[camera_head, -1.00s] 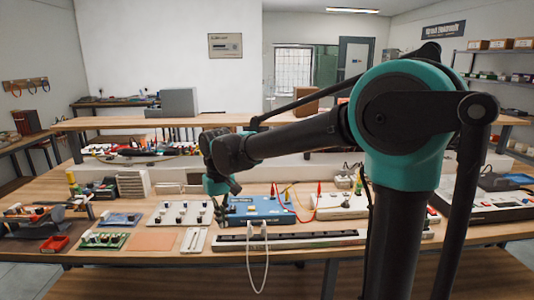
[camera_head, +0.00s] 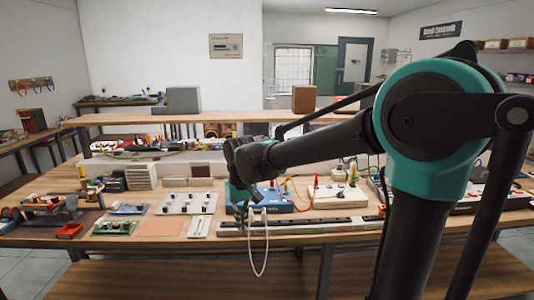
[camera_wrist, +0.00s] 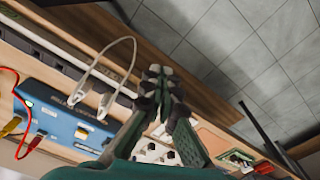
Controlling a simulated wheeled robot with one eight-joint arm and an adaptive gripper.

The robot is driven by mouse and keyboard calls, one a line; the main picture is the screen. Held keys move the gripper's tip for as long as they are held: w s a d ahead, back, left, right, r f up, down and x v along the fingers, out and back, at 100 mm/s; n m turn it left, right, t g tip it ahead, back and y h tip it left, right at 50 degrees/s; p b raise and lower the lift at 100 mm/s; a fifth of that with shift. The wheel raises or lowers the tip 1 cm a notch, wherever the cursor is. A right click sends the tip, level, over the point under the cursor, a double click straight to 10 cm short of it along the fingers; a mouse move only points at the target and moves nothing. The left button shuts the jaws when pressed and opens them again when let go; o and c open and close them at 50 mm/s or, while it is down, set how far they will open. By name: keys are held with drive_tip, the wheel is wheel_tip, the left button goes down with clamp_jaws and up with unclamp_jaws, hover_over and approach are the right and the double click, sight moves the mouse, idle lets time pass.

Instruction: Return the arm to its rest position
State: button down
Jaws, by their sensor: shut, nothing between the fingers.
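My gripper (camera_head: 241,210) hangs from the end of my dark and teal arm, in front of the workbench (camera_head: 345,223). In the wrist view my gripper (camera_wrist: 163,82) has its two fingers together with nothing between them. Below and behind it stands a blue box (camera_head: 283,200) with leads; the blue box also shows at the left of the wrist view (camera_wrist: 62,112). My arm hides part of the bench behind it.
A long power strip (camera_head: 310,226) with a white cable loop (camera_head: 262,262) hanging off it lies along the bench's front edge. The floor in front is clear.

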drive_tip(key=s+d+f+m+t, duration=0.1)
drive_tip(key=s+d+f+m, duration=0.1)
drive_tip(key=d, duration=0.7)
drive_tip(key=s+d+f+m+t, duration=0.1)
drive_tip(key=s+d+f, duration=0.4)
drive_tip(key=d, duration=0.4)
drive_tip(key=s+d+f+m+t, duration=0.1)
drive_tip(key=s+d+f, duration=0.3)
drive_tip(key=d, duration=0.5)
wheel_tip(320, 180, down, 2)
drive_tip(key=shift+f+m+t, duration=0.1)
drive_tip(key=shift+m+t, duration=0.3)
drive_tip(key=shift+m, duration=0.4)
drive_tip(key=shift+s, duration=0.1)
